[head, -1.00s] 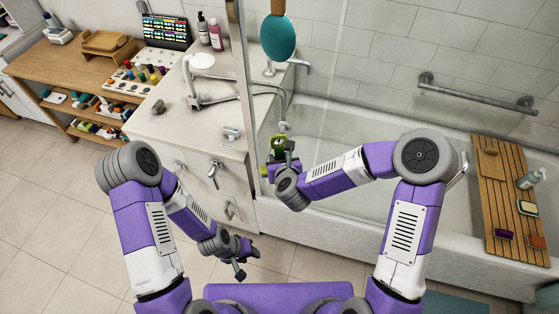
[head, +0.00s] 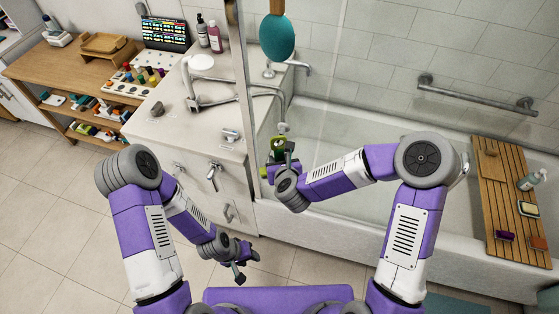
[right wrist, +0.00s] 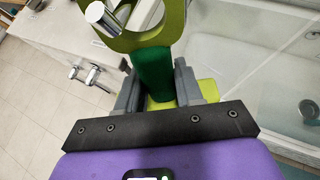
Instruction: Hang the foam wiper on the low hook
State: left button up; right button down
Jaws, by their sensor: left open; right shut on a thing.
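The foam wiper (head: 278,145) is in my right gripper (head: 279,167), upright beside the glass panel at the near end of the bathtub. In the right wrist view my right gripper (right wrist: 160,88) is shut on its dark green handle (right wrist: 153,72). A lime ring-shaped end (right wrist: 172,22) lies beyond the fingers, with a lime part below the handle. A chrome peg (right wrist: 100,14), seemingly the low hook, overlaps the ring's opening; I cannot tell whether it passes through. My left gripper (head: 240,268) is open and empty, low over the floor.
A teal oval item (head: 277,38) with a wooden handle hangs above, at the glass edge. The white vanity (head: 180,140) with faucet handles stands left of the wiper. The bathtub (head: 370,135) is to the right, with a slatted wooden tray (head: 487,215) across it.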

jog(key=c, duration=0.6)
grip_release()
jog(key=shift+c, duration=0.2)
jog(key=shift+s, duration=0.1)
jog(key=v, duration=0.7)
jog(key=s+d+f+n+g+y+b, duration=0.1)
jog(key=s+f+n+g, duration=0.2)
jog(key=f+n, duration=0.6)
jog(key=s+d+f+n+g+y+b, duration=0.1)
jog(key=s+d+f+n+g+b, duration=0.15)
jog(key=f+n, duration=0.65)
jog(key=s+d+f+n+g, duration=0.2)
jog(key=s+f+n, duration=0.4)
jog(key=s+d+f+n+g+b, duration=0.1)
jog(key=s+d+f+n+g, duration=0.1)
jog(key=s+f+n, duration=0.4)
jog(key=shift+s+n+g, duration=0.25)
jog(key=shift+n+g, duration=0.45)
jog(key=shift+g, duration=0.05)
